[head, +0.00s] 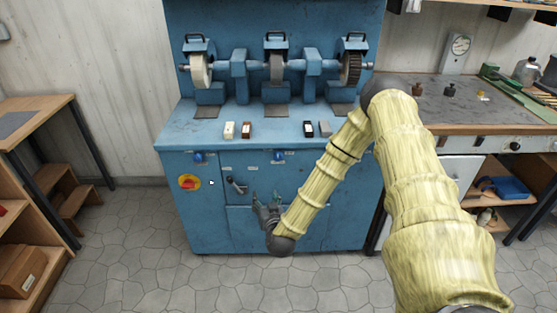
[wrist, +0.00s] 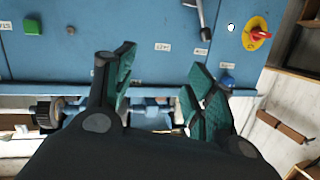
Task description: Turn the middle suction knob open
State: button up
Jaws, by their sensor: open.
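The middle suction knob (head: 278,156) is a small blue knob on the front of the blue machine, below its worktop edge. A similar blue knob (head: 198,157) sits to its left. No third knob shows; my arm covers the panel's right part. My gripper (head: 266,203) is in front of the panel, below the middle knob and apart from it. In the wrist view my gripper (wrist: 160,68) is open, with dark green fingers spread and nothing between them. There the left knob (wrist: 228,81) shows beside the right finger; I cannot make out the middle knob clearly.
A yellow and red switch (head: 189,182) and a lever (head: 236,185) are on the lower front. Small blocks (head: 229,130) lie on the worktop (head: 190,128), under several grinding wheels (head: 277,70). A bench (head: 415,112) stands at right. The floor before the machine is clear.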

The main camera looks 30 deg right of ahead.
aim_at(278, 158)
jog(key=w+d+r+m+h, duration=0.2)
jog(key=d+r+h, duration=0.2)
jog(key=d+r, duration=0.3)
jog(key=shift+t, duration=0.4)
jog(key=x, duration=0.3)
jog(key=f+p+x, duration=0.1)
jog(key=x, duration=0.3)
jog(key=p+x, duration=0.1)
jog(key=x, duration=0.3)
jog(key=shift+s+d+f, duration=0.1)
jog(key=shift+d+f, duration=0.15)
jog(key=shift+f, duration=0.15)
jog(key=c, duration=1)
